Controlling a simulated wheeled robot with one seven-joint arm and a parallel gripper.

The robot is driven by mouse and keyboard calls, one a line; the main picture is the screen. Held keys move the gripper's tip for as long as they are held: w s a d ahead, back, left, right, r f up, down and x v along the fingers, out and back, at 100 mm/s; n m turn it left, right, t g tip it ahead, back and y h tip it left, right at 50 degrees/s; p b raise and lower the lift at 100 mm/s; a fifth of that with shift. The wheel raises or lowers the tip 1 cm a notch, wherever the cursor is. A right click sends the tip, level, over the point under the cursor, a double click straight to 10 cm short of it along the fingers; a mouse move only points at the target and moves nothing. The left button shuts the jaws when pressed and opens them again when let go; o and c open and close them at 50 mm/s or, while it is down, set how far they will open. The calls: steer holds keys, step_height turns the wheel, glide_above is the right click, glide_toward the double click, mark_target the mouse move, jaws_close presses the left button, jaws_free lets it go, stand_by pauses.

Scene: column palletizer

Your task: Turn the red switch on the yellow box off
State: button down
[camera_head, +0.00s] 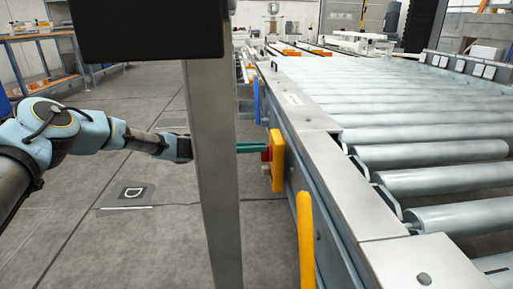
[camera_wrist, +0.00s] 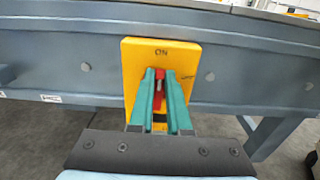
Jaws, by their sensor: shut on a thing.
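The yellow box (camera_wrist: 184,55) is fixed to the side of the grey conveyor frame, with "ON" printed at its top. The red switch (camera_wrist: 158,77) sits in the middle of the box and points up toward "ON". In the head view the yellow box (camera_head: 278,160) shows edge-on, with a bit of the red switch (camera_head: 266,155) beside the fingertips. My gripper (camera_wrist: 160,88) has two green fingers, shut on the red switch from either side. The gripper (camera_head: 262,147) reaches the box from the left, partly behind a grey post.
The roller conveyor (camera_head: 410,150) fills the right side. A grey post (camera_head: 213,170) stands in front of my arm. A yellow curved guard (camera_head: 305,240) juts from the frame nearby. The floor (camera_head: 130,235) at left is clear; a workbench (camera_head: 42,50) stands at the back left.

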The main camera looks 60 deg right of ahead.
mark_target(271, 158)
steer(key=m, duration=0.3)
steer(key=shift+s+a+f+m+p, duration=0.1)
steer(key=shift+s+a+m+p, duration=0.1)
steer(key=shift+a+m+p, duration=0.15)
steer(key=m, duration=0.3)
steer(key=a+m, duration=0.1)
steer(key=m, duration=0.1)
steer(key=shift+s+f, duration=0.3)
steer(key=shift+f, duration=0.1)
steer(key=m+b, duration=0.1)
steer(key=m, duration=0.1)
steer(key=f+m, duration=0.1)
steer(key=m, duration=0.2)
steer(key=shift+s+a+m+b, duration=0.15)
steer(key=shift+s+m+b, duration=0.05)
steer(key=shift+m+b, duration=0.2)
steer(key=shift+f+m+b, duration=0.2)
steer(key=shift+m+b, duration=0.15)
steer(key=shift+m, duration=0.5)
steer(key=shift+f+m+b, duration=0.15)
steer(key=shift+m+b, duration=0.2)
steer(key=shift+m, duration=0.45)
steer(key=c, duration=0.9)
jaws_free()
steer(key=shift+a, duration=0.1)
